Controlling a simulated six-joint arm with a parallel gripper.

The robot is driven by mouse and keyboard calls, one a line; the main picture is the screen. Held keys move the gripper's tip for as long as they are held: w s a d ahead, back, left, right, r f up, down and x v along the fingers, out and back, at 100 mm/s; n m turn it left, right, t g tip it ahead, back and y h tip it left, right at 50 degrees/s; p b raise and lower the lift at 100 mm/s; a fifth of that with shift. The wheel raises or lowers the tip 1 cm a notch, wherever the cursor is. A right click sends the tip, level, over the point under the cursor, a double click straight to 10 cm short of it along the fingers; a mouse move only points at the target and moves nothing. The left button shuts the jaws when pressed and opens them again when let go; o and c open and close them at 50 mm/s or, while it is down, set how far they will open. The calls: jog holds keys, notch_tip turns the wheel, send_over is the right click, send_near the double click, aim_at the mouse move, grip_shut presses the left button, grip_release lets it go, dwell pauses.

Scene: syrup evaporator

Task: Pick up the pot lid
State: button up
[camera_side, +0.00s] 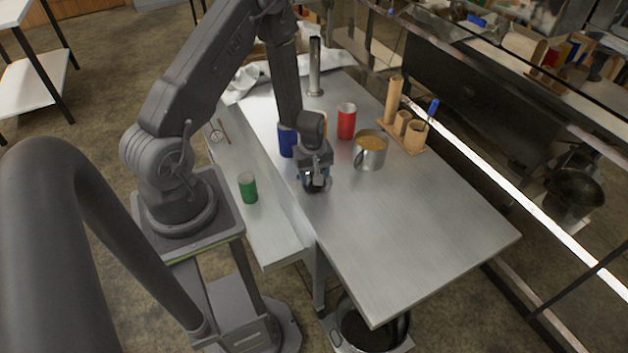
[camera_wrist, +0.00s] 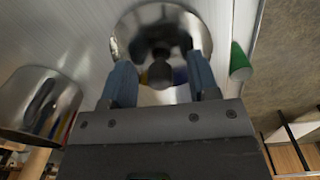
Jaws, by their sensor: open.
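In the wrist view, the pot lid (camera_wrist: 150,25) is a shiny round metal disc lying on the table, with a dark round knob at its middle. My gripper (camera_wrist: 162,80) is open, with one blue-grey finger on each side of the knob. I cannot tell whether the fingers touch the knob. In the side view, my gripper (camera_side: 315,184) points down close to the table near its left edge and hides most of the lid.
A metal pot (camera_side: 370,150) with amber contents stands right of my gripper. A red cup (camera_side: 346,121) and a blue cup (camera_side: 287,141) stand behind it. A green can (camera_side: 248,187) is on the left ledge. The table's front right (camera_side: 420,240) is clear.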

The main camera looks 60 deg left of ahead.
jog(key=shift+f, duration=0.1)
grip_shut()
dwell(0.5)
